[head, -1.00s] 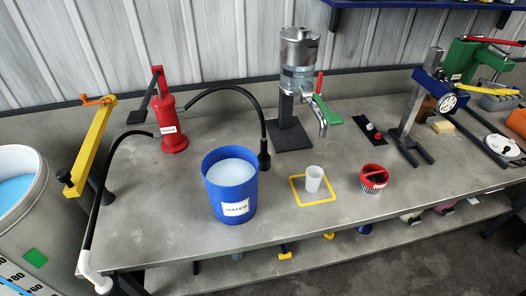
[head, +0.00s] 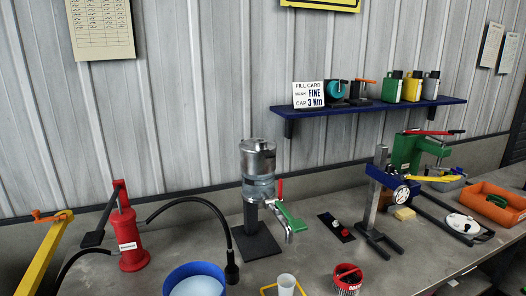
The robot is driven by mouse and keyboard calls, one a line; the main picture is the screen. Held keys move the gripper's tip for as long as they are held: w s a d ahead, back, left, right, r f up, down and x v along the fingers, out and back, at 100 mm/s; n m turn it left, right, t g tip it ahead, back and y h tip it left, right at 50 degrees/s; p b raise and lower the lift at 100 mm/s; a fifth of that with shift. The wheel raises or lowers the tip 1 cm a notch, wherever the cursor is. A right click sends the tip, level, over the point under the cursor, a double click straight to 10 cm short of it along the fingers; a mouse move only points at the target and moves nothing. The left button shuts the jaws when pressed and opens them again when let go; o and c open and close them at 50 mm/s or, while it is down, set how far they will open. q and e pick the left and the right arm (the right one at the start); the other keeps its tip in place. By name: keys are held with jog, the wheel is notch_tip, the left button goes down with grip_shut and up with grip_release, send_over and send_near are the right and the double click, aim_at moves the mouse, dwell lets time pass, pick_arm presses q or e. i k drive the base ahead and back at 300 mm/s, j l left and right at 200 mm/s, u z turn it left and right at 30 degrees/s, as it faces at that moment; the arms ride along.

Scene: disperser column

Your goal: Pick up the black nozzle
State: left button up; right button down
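The black nozzle (head: 232,273) hangs at the end of a curved black hose (head: 195,200) that comes from the red pump (head: 130,240). It points down, just right of the blue bucket (head: 181,272), whose lower part is cut off by the bottom edge. I cannot tell whether the nozzle touches the bench. Neither of my grippers shows in the head view.
A blue wall shelf (head: 370,106) holds a fill card and bottles. A yellow lever (head: 42,255) stands at left.

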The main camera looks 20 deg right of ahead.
aim_at(231, 267)
jog(key=j+z, duration=0.3)
jog(key=k+j+z, duration=0.1)
jog(key=j+z, duration=0.15)
jog(key=j, duration=0.15)
jog(key=k+j+z, duration=0.15)
jog(key=j+z, duration=0.15)
jog(key=k+j+z, duration=0.1)
jog(key=j+z, duration=0.2)
